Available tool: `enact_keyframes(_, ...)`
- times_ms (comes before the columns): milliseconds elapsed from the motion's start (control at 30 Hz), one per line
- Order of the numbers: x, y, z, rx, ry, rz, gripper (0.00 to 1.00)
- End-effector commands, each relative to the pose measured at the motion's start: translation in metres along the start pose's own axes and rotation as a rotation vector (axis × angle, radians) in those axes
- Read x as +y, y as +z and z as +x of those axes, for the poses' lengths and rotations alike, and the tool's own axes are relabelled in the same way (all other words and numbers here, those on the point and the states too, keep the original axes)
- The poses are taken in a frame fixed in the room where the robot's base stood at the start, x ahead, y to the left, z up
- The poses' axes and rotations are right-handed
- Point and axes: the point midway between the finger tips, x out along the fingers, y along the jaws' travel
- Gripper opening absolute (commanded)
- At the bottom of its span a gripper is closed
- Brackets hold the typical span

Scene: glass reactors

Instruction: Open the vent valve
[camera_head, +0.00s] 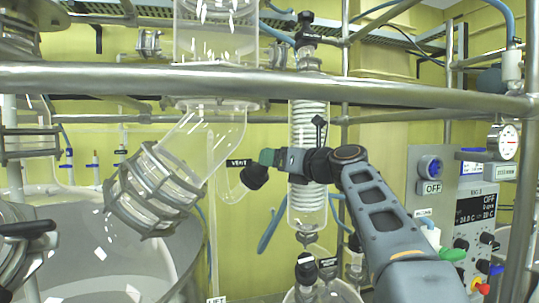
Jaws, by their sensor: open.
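The vent valve (254,177) shows as a black cap at the end of a curved glass tube, just below and right of a black "VENT" label (238,163). My gripper (272,157) reaches in from the right and points left, with its tip right beside the valve at about the label's height. A teal-green part (267,157) sits at the gripper's tip, above the black cap. I cannot tell whether it belongs to the valve or to my gripper, nor whether they touch. My gripper is open. The far side of the valve is hidden.
A coiled glass condenser (308,120) stands right behind my gripper. A thick metal rail (130,78) crosses above it. A clamped glass elbow (155,190) is to the left. A control panel (475,215) and a gauge (502,141) are at the right.

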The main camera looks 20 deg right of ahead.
Motion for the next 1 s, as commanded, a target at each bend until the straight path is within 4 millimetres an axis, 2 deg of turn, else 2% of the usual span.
enact_keyframes(100,0.001,0.002,0.016,0.001,0.002,0.0,0.78)
enact_keyframes(300,0.0,0.001,0.03,0.0,0.0,0.0,0.78)
enact_keyframes(667,0.0,0.0,0.033,-0.001,-0.001,-0.001,0.78)
enact_keyframes(1000,0.0,0.0,0.033,-0.001,-0.001,-0.001,0.47)
